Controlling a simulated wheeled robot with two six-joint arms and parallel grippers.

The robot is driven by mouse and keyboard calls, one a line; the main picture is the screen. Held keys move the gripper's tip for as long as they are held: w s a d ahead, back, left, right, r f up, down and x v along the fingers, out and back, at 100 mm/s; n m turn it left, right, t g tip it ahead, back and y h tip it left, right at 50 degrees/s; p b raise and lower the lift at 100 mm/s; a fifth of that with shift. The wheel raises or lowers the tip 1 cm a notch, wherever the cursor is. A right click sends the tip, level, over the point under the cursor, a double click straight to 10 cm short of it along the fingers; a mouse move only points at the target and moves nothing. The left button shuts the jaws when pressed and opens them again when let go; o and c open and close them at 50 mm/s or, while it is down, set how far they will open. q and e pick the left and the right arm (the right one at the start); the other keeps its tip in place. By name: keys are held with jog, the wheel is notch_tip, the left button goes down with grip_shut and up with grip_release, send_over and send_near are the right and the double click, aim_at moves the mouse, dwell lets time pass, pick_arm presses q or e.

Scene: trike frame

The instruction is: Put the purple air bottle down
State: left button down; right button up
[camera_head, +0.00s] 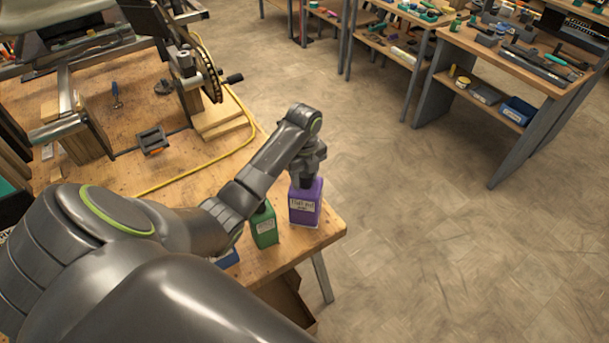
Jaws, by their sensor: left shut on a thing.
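The purple air bottle (305,204) is upright at the right corner of the wooden workbench (325,229), with a white label on its front. My left gripper (307,180) is over its top and shut on it; the fingers are mostly hidden by the wrist and the bottle. The bottle's base appears at the bench top, but I cannot tell whether it touches. My right gripper is not in view.
A green bottle (264,228) stands just left of the purple one, and a blue item (228,259) is partly hidden by my arm. A yellow hose (188,174) crosses the bench. The trike frame with its chain wheel (208,75) stands behind. The bench edge is close on the right.

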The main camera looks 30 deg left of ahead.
pick_arm(q)
jog(key=c, duration=1.2)
grip_release()
jog(key=shift+f, duration=0.1)
jog(key=o, duration=0.4)
jog(key=shift+s, duration=0.1)
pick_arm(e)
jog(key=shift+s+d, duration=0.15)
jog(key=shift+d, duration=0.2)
pick_arm(q)
notch_tip(320, 180, up, 5)
jog(key=shift+r, duration=0.15)
notch_tip(320, 180, up, 6)
jog(key=p, duration=0.5)
jog(key=shift+f, duration=0.2)
jog(key=shift+r+p, duration=0.75)
jog(key=shift+p, duration=0.1)
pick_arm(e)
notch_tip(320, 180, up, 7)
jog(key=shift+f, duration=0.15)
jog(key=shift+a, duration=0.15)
pick_arm(q)
jog(key=shift+f, duration=0.1)
